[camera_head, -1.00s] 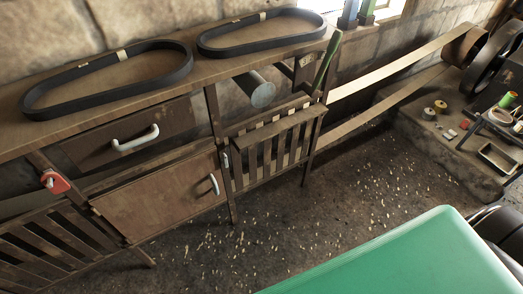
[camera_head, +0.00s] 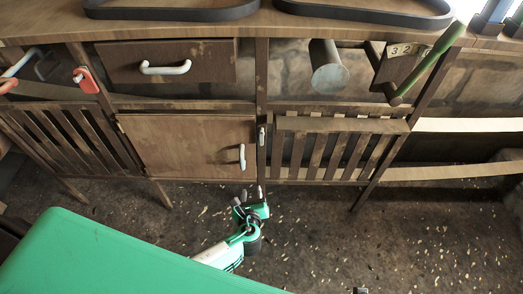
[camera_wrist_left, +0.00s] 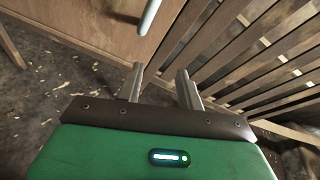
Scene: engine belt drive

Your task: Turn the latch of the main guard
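The slatted guard panel (camera_head: 335,150) hangs under the bench, right of a wooden door (camera_head: 187,145). A small pale latch (camera_head: 262,137) sits upright on the post between them. My left gripper (camera_head: 250,193) is below the latch, apart from it, with its fingers pointing toward the bench. In the left wrist view the left gripper (camera_wrist_left: 160,85) has its two fingers apart with nothing between them. The slats (camera_wrist_left: 255,50) show to its right and the door's white handle (camera_wrist_left: 149,16) above. The latch is not clearly visible there. My right gripper is not in view.
The white door handle (camera_head: 242,157) is left of the latch. A drawer (camera_head: 170,62) with a white handle is above the door. A grey cylinder (camera_head: 327,66) and a green-handled lever (camera_head: 432,65) stick out above the slatted panel. The floor in front has scattered chips.

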